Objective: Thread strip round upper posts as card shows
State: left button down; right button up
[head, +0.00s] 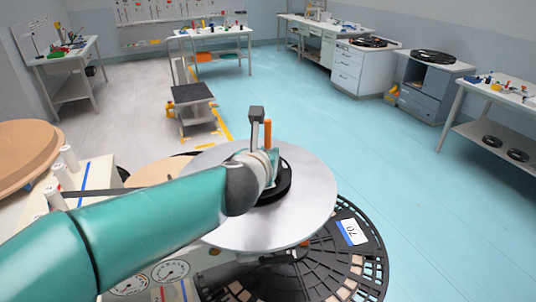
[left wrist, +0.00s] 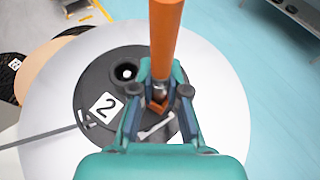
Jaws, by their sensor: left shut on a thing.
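Several white posts (head: 69,158) stand on the station at the left in the head view. A dark strip (head: 88,193) runs from the posts toward the silver reel (head: 308,205), passing partly behind my left arm. In the left wrist view the strip (left wrist: 48,135) reaches the reel's black hub (left wrist: 92,78), which bears a label "2". My left gripper (left wrist: 160,98) is shut on an upright orange rod (left wrist: 165,42) above the hub; the rod also shows in the head view (head: 267,134). My right gripper is not in view. I cannot make out the card.
A black segmented wheel (head: 340,268) marked "70" lies below the reel. Two gauges (head: 170,270) are on the station front. A tan disc (head: 25,152) is at the far left. Benches stand along the walls, and the blue floor (head: 400,180) at right is clear.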

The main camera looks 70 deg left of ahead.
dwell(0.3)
pick_arm(q)
jog(key=c, duration=1.1)
grip_release()
